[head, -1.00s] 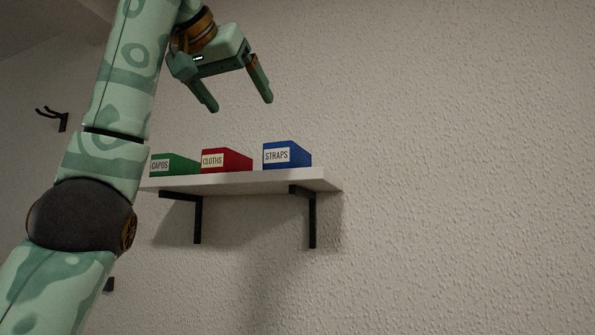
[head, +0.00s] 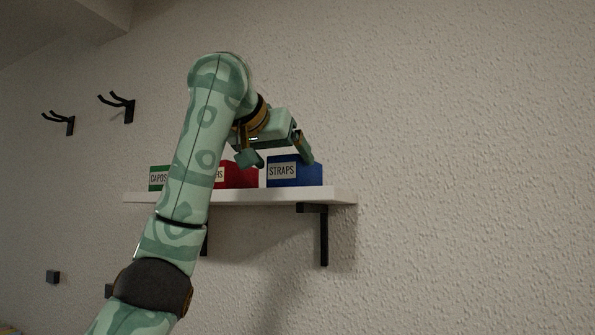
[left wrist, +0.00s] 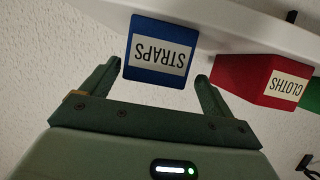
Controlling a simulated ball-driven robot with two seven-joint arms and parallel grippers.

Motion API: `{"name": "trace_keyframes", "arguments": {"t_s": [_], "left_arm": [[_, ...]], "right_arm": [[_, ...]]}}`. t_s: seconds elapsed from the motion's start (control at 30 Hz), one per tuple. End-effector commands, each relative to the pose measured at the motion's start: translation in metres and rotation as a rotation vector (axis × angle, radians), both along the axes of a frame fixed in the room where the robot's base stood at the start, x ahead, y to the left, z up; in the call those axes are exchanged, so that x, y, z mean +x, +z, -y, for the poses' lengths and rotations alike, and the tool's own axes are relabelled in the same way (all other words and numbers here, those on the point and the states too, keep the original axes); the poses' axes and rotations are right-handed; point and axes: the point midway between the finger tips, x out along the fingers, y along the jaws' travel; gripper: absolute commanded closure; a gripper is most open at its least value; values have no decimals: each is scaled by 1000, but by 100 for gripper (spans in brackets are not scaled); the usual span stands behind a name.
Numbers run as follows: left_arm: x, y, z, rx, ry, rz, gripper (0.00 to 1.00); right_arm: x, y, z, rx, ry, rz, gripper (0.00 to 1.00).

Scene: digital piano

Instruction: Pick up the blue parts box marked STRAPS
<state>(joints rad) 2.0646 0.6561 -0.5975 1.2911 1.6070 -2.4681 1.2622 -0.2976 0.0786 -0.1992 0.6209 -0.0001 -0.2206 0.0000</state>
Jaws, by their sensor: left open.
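The blue parts box marked STRAPS (head: 296,174) stands at the right end of the white wall shelf in the head view. It shows upside down in the left wrist view (left wrist: 160,50), label facing the camera. My left gripper (head: 280,162) is open and empty, just in front of the blue box and near its top. In the left wrist view its two fingers (left wrist: 158,80) point at the box, one toward each side, with the box between or just beyond the tips. I cannot tell whether they touch it. My right gripper is not in view.
The white shelf (head: 335,195) also bears a red box marked CLOTHS (head: 240,174), close left of the blue one, and a green box marked CAPOS (head: 158,179), partly behind my left arm. Black wall hooks (head: 122,106) are at upper left. The wall right of the shelf is bare.

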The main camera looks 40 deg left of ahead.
Motion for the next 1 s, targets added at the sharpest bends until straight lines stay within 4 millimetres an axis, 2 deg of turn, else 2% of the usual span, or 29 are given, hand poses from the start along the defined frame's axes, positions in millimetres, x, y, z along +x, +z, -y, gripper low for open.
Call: {"name": "trace_keyframes", "arguments": {"t_s": [0.2, 0.37, 0.57, 0.6, 0.77, 0.8, 1.0], "left_arm": [[30, -3, -2, 1, -1, -4, 13], [45, -14, -7, 0, 1, -3, 13], [47, -16, -7, 1, 0, 0, 13], [47, -16, -7, 1, 0, 0, 16], [47, -16, -7, 1, 0, -1, 60], [47, -16, -7, 1, 0, -1, 63], [47, -16, -7, 1, 0, 0, 63]], "right_arm": [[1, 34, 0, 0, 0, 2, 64], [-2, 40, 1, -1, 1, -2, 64], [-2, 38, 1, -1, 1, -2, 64], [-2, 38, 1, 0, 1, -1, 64], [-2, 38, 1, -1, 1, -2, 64], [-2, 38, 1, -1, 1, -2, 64], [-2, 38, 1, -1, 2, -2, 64]]}}
